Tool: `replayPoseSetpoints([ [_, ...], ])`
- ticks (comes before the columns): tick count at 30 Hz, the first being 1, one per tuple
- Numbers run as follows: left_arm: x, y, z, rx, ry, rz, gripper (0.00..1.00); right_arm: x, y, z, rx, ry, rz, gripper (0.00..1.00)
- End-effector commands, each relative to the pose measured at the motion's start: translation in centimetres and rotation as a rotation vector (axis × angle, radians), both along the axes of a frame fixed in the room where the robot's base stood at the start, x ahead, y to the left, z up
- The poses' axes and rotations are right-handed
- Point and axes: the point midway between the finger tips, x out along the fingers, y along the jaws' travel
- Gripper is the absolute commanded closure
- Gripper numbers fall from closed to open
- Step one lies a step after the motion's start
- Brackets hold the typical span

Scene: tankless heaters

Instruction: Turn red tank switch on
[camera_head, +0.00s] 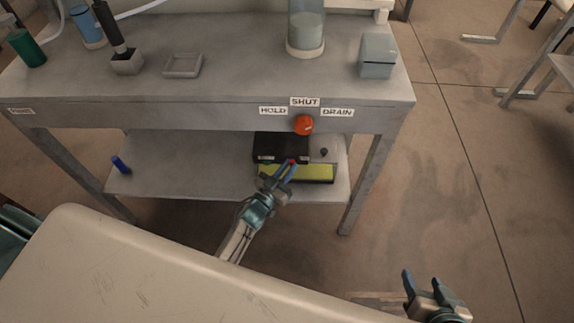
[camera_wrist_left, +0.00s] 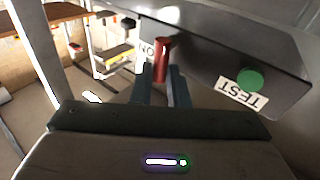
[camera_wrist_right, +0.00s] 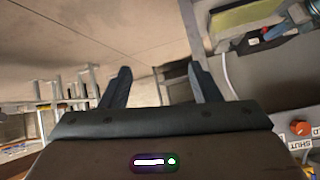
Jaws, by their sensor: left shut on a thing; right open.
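A red switch lever (camera_wrist_left: 161,55) stands out from a dark grey panel (camera_wrist_left: 235,40) in the left wrist view, beside a label reading ON upside down. My left gripper (camera_wrist_left: 160,72) is shut on this red switch, with a finger on each side of its lower part. In the head view my left gripper (camera_head: 287,168) reaches to the black box (camera_head: 280,147) on the lower shelf, and a bit of red shows at its fingertips. My right gripper (camera_head: 425,283) is open and empty over the floor at the lower right.
A green button (camera_wrist_left: 250,80) with a TEST label sits on the same panel. An orange-red knob (camera_head: 303,124) with HOLD, SHUT and DRAIN labels is on the bench front above. The bench top (camera_head: 235,85) overhangs the shelf. A blue object (camera_head: 121,165) lies on the shelf's left.

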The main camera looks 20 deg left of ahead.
Motion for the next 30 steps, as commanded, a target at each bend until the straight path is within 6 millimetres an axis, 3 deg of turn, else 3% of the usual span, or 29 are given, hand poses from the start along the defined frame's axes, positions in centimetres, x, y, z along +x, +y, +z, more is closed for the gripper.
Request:
replayPoseSetpoints([
  [14,0.0,-0.4,0.5,0.146,0.045,0.000,1.00,-1.2,-1.8,2.4,-0.136,0.246,0.042,0.43],
  [27,0.2,-0.9,0.7,0.328,0.098,0.000,1.00,-4.0,-4.9,6.0,-0.278,0.534,0.023,0.43],
  [30,0.2,-1.0,0.7,0.365,0.107,-0.001,1.00,-3.5,-5.1,3.6,-0.277,0.562,0.021,0.43],
])
